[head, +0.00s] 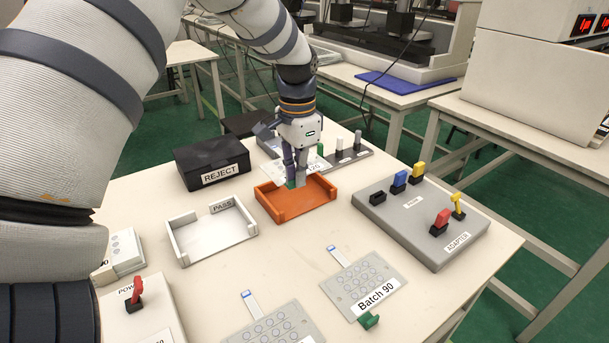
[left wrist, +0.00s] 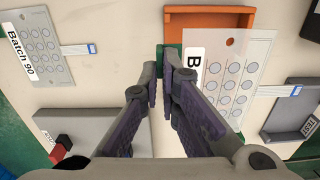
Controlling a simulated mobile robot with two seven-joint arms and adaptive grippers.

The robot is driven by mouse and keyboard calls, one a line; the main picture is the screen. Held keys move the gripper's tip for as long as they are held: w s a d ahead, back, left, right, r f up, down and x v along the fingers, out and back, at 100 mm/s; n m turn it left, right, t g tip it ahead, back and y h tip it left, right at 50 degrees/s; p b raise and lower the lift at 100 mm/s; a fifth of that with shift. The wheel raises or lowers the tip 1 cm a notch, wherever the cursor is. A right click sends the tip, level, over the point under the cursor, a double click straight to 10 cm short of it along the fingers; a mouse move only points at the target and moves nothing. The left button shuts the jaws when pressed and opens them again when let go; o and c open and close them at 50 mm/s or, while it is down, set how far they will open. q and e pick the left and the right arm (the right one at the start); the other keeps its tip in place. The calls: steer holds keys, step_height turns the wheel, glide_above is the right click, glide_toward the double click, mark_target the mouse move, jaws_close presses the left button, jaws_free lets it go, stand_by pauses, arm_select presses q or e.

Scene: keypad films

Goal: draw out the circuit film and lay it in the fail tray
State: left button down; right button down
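The circuit film (head: 270,174) is a pale sheet with rings and a "B…" label; it also shows in the left wrist view (left wrist: 232,85). It reaches over the orange tray's far wall towards the grey test fixture. Its green tab (left wrist: 170,52) sits between the tips of my left gripper (head: 295,183), whose fingers (left wrist: 164,72) are nearly together on it. The orange tray (head: 312,203), its label not visible, is probably the fail tray; it stands below the gripper and looks empty. The fingers hide part of the film. My right gripper is not in view.
A white PASS tray (head: 202,246) and black REJECT box (head: 212,163) stand left. The grey test fixture (left wrist: 295,106) is beyond the tray. An adapter block (head: 405,217) stands right. Batch 90 film (head: 362,285) and another film (head: 270,328) lie in front.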

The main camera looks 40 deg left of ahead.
mark_target(299, 219)
arm_select(q)
steer(key=shift+s+r, duration=0.1)
steer(key=shift+s, duration=0.05)
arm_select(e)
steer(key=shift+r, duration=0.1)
